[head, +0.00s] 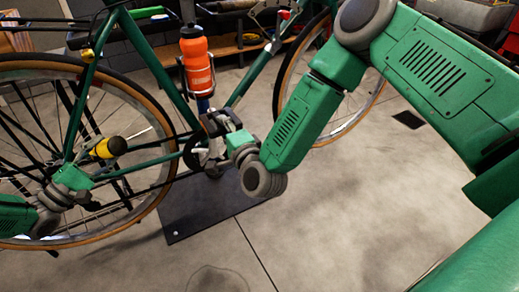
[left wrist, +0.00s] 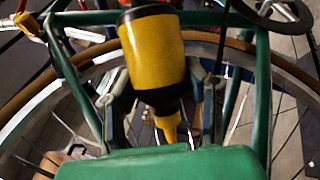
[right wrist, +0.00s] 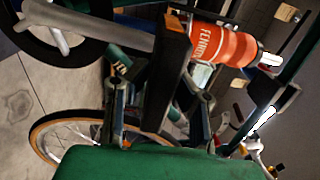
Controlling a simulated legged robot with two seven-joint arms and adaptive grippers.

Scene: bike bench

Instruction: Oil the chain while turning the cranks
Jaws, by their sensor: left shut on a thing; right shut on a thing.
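A green bike (head: 145,162) stands side-on with its rear wheel (head: 130,95) at the left. My left gripper (head: 88,165) is shut on a yellow bottle with a black end (head: 103,149), in front of the rear wheel. In the left wrist view the bottle (left wrist: 157,65) sits between the fingers, its yellow nozzle toward the palm. My right gripper (head: 216,128) is shut on a dark pedal (right wrist: 170,75), beside the chainring (head: 194,153). A silver crank arm (right wrist: 125,35) shows beside the pedal. The chain is too thin and dark to trace clearly.
An orange water bottle (head: 196,62) sits on the frame above my right gripper. A dark base plate (head: 185,218) lies on the floor below the cranks. A wooden shelf (head: 225,48) is behind. The concrete floor in front is clear.

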